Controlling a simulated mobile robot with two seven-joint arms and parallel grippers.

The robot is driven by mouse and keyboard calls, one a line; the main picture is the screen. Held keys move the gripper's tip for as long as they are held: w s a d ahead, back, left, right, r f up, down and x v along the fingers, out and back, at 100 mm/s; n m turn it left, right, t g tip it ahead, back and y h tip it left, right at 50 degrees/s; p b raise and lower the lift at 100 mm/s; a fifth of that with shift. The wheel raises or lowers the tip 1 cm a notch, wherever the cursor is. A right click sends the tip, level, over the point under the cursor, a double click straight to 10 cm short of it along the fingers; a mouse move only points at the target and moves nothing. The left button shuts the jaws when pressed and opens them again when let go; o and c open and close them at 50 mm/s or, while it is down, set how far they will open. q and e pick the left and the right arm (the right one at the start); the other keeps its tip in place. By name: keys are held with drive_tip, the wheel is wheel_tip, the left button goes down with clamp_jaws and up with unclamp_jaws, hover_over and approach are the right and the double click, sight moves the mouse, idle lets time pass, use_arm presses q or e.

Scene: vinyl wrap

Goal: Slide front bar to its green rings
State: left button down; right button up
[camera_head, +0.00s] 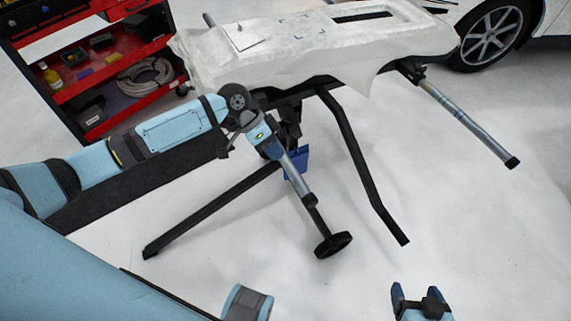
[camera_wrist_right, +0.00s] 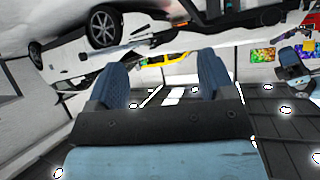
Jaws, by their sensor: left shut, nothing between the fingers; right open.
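A stand holds up a panel draped in white sheet (camera_head: 290,52). A silver-grey bar (camera_head: 299,178) slants down from under its near left side. A similar bar (camera_head: 462,120) with a black end sticks out at the right. I cannot tell for certain which is the front bar. I make out no green rings. My left gripper (camera_head: 266,140) is shut and empty at the upper part of the nearer bar; whether it touches is unclear. My right gripper (camera_head: 422,296) is open and empty, low and well apart from both bars. Its open fingers also show in the right wrist view (camera_wrist_right: 163,82).
Black stand legs (camera_head: 365,165) splay to the floor, with a black disc foot (camera_head: 333,244) below the nearer bar. A red tool cart (camera_head: 100,128) stands at the back left, a car wheel (camera_head: 489,35) at the back right. The right floor is clear.

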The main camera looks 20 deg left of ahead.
sight(308, 196)
use_arm(q)
drive_tip(key=b+x, duration=0.1)
drive_tip(key=x, duration=0.8)
drive_tip(key=shift+s+d+r, duration=0.15)
drive_tip(key=shift+s+d, duration=0.75)
drive_tip(key=shift+s, duration=0.05)
drive_tip(key=shift+s+d, duration=0.4)
drive_tip(key=shift+d, duration=0.1)
use_arm(e)
drive_tip(key=shift+w+a, duration=0.1)
use_arm(q)
drive_tip(key=shift+r, duration=0.1)
drive_tip(key=shift+s+d+r+p, duration=0.2)
drive_tip(key=shift+s+d+p, duration=0.15)
drive_tip(key=shift+p, duration=0.45)
drive_tip(key=shift+s+d, duration=0.15)
drive_tip(key=shift+d, duration=0.1)
drive_tip(key=shift+f, duration=0.25)
